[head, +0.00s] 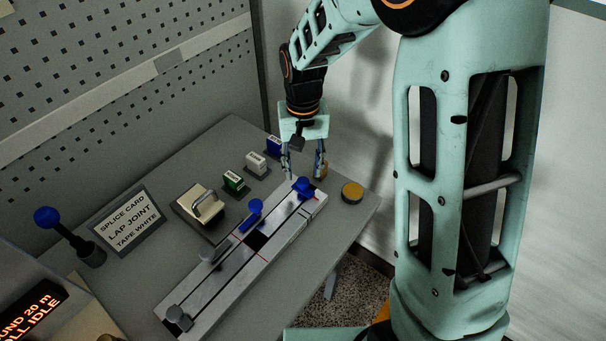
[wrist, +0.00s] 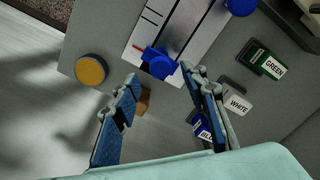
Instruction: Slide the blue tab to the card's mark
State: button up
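A pale two-slot splicing rail (head: 232,283) lies diagonally on the bench. One blue tab (head: 303,188) is at its far right end. It also shows in the wrist view (wrist: 160,63), just beyond and between my fingertips. A second blue tab (head: 252,210) sits farther left along the rail, partly seen in the wrist view (wrist: 241,6). My gripper (head: 304,173) is open above the end tab, fingers on either side; contact is not visible. The card (head: 128,220) reads "SPLICE CARD, LAP JOINT, TAPE WHITE". Red and black mark lines cross the rail near the end tab.
Grey clamps (head: 178,318) sit at the rail's near end. Green (head: 235,182), white (head: 256,162) and blue (head: 273,148) labelled blocks stand behind it. A yellow button (head: 352,192) is at right, a handled block (head: 200,205) and blue-knobbed lever (head: 47,217) at left.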

aim_at(303, 181)
jog(key=shift+f, duration=1.85)
